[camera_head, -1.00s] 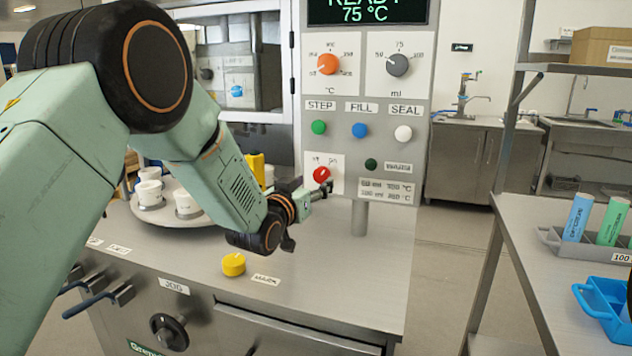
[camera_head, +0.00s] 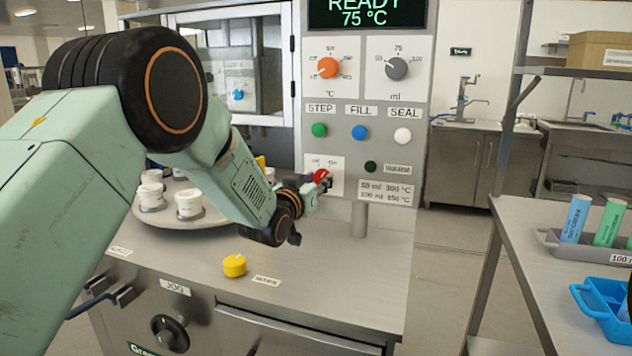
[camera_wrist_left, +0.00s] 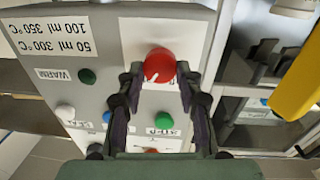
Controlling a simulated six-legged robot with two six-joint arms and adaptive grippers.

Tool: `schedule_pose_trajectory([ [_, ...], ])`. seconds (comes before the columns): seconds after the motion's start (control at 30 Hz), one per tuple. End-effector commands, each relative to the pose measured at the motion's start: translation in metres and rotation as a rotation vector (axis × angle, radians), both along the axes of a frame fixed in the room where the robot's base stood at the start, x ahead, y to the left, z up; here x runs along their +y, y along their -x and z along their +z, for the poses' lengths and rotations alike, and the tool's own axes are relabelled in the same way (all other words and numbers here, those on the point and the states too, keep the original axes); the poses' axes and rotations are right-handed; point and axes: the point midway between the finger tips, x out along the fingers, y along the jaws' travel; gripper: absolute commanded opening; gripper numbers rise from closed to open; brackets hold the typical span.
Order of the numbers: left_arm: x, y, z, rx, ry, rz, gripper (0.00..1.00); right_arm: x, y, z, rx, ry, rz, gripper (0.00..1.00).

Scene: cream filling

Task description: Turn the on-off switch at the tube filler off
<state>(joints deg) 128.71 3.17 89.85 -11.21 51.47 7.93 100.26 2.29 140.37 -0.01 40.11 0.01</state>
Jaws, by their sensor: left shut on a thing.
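The red on-off switch (camera_head: 320,176) is a round knob on a white plate, low on the grey control panel (camera_head: 384,208) of the tube filler. It also shows in the left wrist view (camera_wrist_left: 159,64), with a white pointer mark. My left gripper (camera_head: 325,181) is at the knob, and its two fingers (camera_wrist_left: 158,80) stand on either side of it, shut on it. In the head view the fingers hide part of the knob. The display (camera_head: 366,14) reads READY and 75 °C. My right gripper is not in view.
Above the switch are green (camera_head: 319,130), blue (camera_head: 359,132) and white (camera_head: 402,135) buttons and two dials. A yellow button (camera_head: 234,265) stands on the steel top below my left arm. A round plate with white cups (camera_head: 189,203) is behind the arm.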

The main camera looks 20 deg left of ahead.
Motion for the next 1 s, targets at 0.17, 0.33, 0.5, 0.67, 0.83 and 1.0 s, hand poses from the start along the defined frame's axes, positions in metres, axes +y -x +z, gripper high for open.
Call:
schedule_pose_trajectory([
  [0.17, 0.001, 0.0, -0.001, 0.001, 0.001, 0.002, 0.14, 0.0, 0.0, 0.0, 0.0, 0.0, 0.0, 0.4],
  [0.33, 0.001, 0.0, -0.001, 0.001, 0.001, 0.002, 0.04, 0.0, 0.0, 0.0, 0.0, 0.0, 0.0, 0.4],
  [0.5, 0.001, 0.0, -0.001, 0.002, 0.019, 0.002, 0.04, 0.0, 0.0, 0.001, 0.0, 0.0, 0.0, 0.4],
  [0.67, 0.001, 0.0, -0.001, 0.005, 0.08, 0.002, 0.04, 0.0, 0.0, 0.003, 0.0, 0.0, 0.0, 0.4],
  [0.83, 0.001, 0.0, -0.001, 0.009, 0.2, 0.001, 0.04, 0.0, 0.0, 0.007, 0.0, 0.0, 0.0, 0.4],
  [1.0, 0.001, 0.0, -0.001, 0.015, 0.356, 0.001, 0.04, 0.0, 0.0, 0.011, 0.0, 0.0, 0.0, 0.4],
])
